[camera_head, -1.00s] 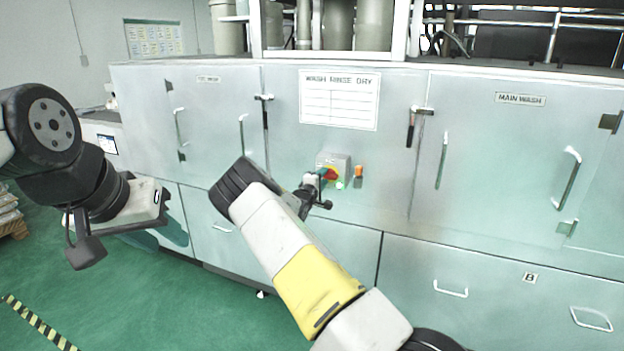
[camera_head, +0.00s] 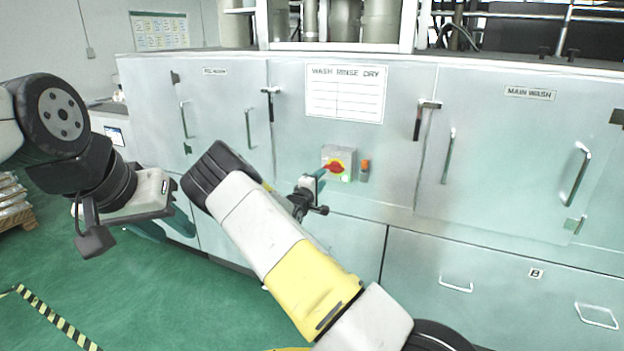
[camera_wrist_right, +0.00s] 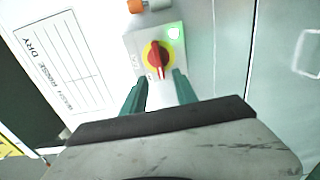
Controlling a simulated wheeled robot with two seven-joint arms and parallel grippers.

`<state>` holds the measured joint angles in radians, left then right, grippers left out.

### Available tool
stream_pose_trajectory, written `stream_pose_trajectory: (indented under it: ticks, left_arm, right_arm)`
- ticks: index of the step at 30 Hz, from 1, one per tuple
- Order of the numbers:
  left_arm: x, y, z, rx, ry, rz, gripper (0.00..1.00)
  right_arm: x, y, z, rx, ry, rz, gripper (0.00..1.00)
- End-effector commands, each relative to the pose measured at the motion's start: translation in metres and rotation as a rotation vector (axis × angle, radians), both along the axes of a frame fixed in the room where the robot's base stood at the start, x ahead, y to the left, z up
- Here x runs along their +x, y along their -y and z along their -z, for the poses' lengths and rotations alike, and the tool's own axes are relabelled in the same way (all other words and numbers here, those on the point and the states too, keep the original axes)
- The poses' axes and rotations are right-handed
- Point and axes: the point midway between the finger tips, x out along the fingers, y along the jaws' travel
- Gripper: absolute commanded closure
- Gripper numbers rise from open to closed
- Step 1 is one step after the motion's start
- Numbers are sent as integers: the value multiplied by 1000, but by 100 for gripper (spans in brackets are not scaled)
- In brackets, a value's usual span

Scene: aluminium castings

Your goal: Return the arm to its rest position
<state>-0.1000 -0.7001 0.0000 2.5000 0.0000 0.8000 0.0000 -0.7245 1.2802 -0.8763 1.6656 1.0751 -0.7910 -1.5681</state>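A red rotary switch on a yellow disc (camera_head: 337,167) sits on a grey box on the machine front. It also shows in the wrist view (camera_wrist_right: 156,57), with a lit green lamp (camera_wrist_right: 173,33) beside it. My right gripper (camera_head: 320,177) is just in front of and left of the switch. In the wrist view its two green fingers (camera_wrist_right: 160,92) are spread apart with nothing between them, and the knob is beyond their tips. My left gripper (camera_head: 168,226) hangs at the left, away from the machine; its teal fingers are partly hidden behind its body.
The washing machine front (camera_head: 480,150) spans the view, with door handles, latches and a paper chart (camera_head: 345,93). An orange button (camera_head: 365,166) is right of the switch. Green floor (camera_head: 190,300) is open at lower left, with striped tape (camera_head: 55,322) and a pallet stack.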

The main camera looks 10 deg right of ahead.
Motion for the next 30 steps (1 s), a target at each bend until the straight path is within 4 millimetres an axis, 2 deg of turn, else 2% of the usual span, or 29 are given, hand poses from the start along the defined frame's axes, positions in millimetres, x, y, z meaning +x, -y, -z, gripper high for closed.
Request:
stream_pose_trajectory:
  ticks: [4, 7, 12, 14, 18, 23, 26, 30]
  left_arm:
    - [0, 0, 0, 0, 0, 0, 64]
    - [0, 0, 0, 0, 0, 0, 64]
    - [0, 0, 0, 0, 0, 0, 64]
    - [0, 0, 0, 0, 0, 0, 64]
    - [0, 0, 0, 0, 0, 0, 64]
    - [0, 0, 0, 0, 0, 0, 64]
    - [0, 0, 0, 0, 0, 0, 64]
    - [0, 0, 0, 0, 0, 0, 64]
  right_arm:
    - [0, 2, -1, 15, -2, 2, 65]
    - [-3, 10, -1, 94, -14, 12, 65]
    - [-20, 25, -3, 410, -59, 37, 65]
    - [-29, 25, -6, 546, -79, 44, 65]
    - [-56, 15, -19, 847, -121, 51, 65]
    - [-95, -6, -49, 1154, -173, 46, 65]
    - [-125, -22, -75, 1319, -211, 35, 65]
    - [-176, -43, -115, 1508, -275, 21, 65]
